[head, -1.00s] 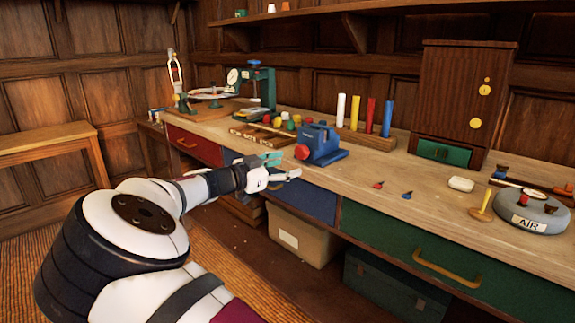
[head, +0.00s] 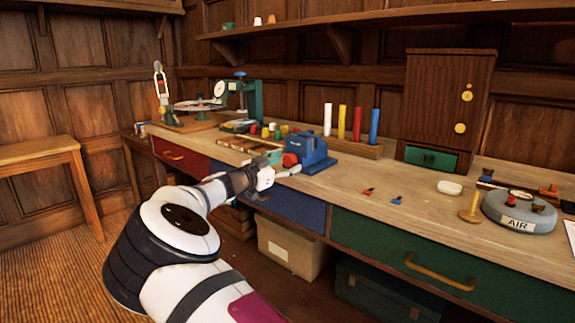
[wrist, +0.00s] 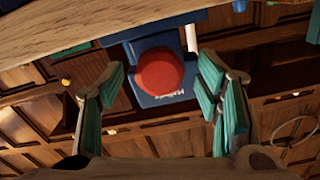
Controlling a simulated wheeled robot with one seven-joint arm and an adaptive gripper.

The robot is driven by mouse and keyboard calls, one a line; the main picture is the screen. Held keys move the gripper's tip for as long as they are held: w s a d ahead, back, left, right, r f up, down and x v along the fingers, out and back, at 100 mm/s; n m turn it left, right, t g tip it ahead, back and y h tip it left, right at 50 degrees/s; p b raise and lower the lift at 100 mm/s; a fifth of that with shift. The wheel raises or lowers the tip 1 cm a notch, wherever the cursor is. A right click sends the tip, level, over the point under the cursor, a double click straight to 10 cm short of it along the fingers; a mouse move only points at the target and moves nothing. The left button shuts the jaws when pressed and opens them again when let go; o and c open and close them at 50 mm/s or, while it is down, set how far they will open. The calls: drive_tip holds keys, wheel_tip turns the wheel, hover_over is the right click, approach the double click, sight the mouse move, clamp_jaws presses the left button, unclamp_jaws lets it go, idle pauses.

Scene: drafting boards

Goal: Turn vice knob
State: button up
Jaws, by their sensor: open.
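The blue vice (head: 316,155) stands on the bench top near its front edge. Its round red knob (head: 290,160) faces left and forward, toward my arm. My gripper (head: 281,166) is at the knob in the head view, with its fingers partly hidden there. In the wrist view my gripper (wrist: 162,72) is open, with one teal-padded finger on each side. The red knob (wrist: 158,70) shows between and beyond the fingertips, with a gap on both sides. The vice body (wrist: 150,42) is behind it. I see no contact with the knob.
Several small pots and a wooden tray (head: 243,145) lie left of the vice. A rack (head: 350,149) with coloured cylinders stands behind it. Small red and blue pieces (head: 368,191) lie to the right. A blue drawer front (head: 290,208) is below the bench edge.

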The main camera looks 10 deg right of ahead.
drive_tip(key=shift+x, duration=0.8)
drive_tip(key=shift+c, duration=0.6)
drive_tip(key=c, duration=1.1)
drive_tip(key=shift+o, duration=0.2)
drive_tip(key=shift+n, duration=0.3)
